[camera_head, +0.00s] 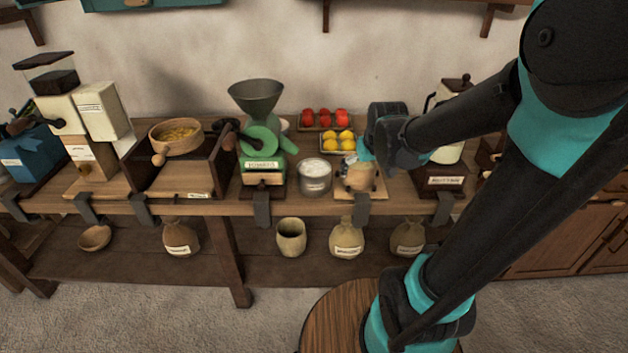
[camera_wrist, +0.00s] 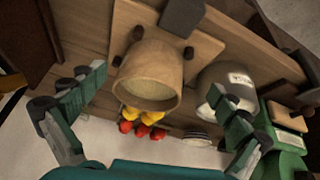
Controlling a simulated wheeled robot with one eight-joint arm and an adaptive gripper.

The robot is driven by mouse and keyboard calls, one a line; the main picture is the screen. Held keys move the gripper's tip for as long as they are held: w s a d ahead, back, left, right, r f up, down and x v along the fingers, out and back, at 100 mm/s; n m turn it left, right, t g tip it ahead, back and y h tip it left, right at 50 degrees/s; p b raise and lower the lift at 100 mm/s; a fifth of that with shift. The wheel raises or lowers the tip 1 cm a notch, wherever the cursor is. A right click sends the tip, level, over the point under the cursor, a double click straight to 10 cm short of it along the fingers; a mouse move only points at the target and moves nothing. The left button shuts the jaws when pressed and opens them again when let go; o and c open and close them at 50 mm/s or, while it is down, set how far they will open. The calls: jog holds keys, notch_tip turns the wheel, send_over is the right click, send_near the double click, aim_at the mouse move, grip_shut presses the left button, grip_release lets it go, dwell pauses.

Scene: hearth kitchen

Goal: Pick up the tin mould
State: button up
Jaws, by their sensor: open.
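A tan, round cup-like mould (camera_wrist: 152,65) with a pale, grainy-looking top stands on a small wooden board in the wrist view. In the head view this mould (camera_head: 359,177) is at the bench's front, partly covered by my gripper. A grey metal tin (camera_head: 315,176) with a white label stands left of it; it also shows in the wrist view (camera_wrist: 222,82). I cannot tell for certain which of the two is the tin mould. My gripper (camera_wrist: 158,83) is open and empty, its fingers spread to either side of the tan mould, with visible gaps.
The green grinder (camera_head: 263,145) stands left of the grey tin. Trays of yellow fruit (camera_head: 337,141) and red fruit (camera_head: 324,119) lie behind. A dark-based grinder (camera_head: 440,176) is on the right. Dark clamps (camera_head: 361,210) line the bench edge. The lower shelf holds sacks and a pot.

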jog(key=w+a+n+g, duration=0.2)
jog(key=w+a+n, duration=0.1)
jog(key=a, duration=0.2)
jog(key=n+g, duration=0.3)
jog(key=n, duration=0.1)
send_near(314, 175)
jog(key=s+r, duration=0.1)
jog(key=s, duration=0.4)
jog(key=shift+w+a+f, duration=0.1)
jog(key=shift+f, duration=1.7)
jog(key=shift+w+a+f, duration=0.1)
jog(key=shift+f, duration=1.75)
jog(key=c, duration=1.6)
jog(key=shift+o, duration=0.2)
